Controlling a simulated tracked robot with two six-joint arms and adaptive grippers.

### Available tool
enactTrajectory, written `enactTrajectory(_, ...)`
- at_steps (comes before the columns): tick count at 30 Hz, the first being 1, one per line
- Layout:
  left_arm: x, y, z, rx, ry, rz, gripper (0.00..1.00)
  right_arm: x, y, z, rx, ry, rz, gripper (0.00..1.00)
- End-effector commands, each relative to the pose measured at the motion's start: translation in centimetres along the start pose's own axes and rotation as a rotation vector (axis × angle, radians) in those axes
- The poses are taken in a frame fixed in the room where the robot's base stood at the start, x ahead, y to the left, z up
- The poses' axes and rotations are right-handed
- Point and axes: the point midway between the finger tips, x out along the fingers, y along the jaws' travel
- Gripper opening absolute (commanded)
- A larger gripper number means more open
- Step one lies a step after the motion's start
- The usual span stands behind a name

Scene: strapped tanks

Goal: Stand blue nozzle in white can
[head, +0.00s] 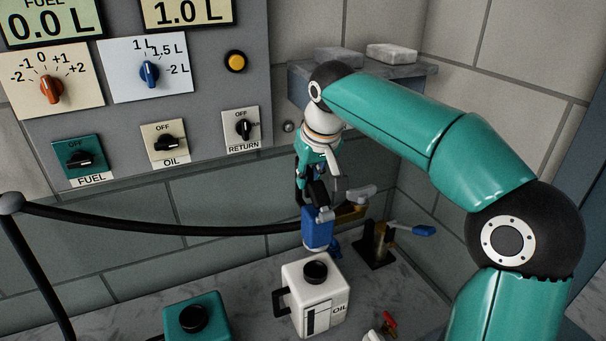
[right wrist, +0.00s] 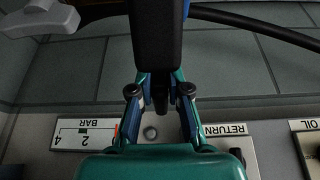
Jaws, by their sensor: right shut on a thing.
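The blue nozzle (head: 317,234) is held above the white can by my right gripper (head: 320,198). The black hose joins it from the left. In the right wrist view, a dark part of the nozzle (right wrist: 156,42) lies between the fingers of the right gripper (right wrist: 160,92), which is shut on it. The white can (head: 300,294), marked OIL, stands upright on the grey counter, with a black round mouth on top and a black handle at its left. The nozzle's lower end appears above and apart from the mouth. My left gripper is not in view.
A teal can (head: 211,316) stands to the left. A brass fitting with a blue lever (head: 414,230) stands to the right of the white can, and a red-handled fitting (head: 388,325) is in front. The hose (head: 170,229) hangs across the left side. The control panel (head: 205,100) is behind.

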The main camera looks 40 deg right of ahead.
Motion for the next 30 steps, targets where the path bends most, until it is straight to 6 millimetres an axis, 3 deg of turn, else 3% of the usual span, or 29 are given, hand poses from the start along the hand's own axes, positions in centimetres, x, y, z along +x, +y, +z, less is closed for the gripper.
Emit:
enactTrajectory(19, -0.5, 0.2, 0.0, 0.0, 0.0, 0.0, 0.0, -0.3, -0.1, 0.0, -0.004, -0.004, 0.008, 0.0)
enactTrajectory(30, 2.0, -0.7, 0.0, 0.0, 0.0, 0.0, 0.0, 2.5, 0.0, 1.2, -0.001, -0.003, 0.008, 0.0)
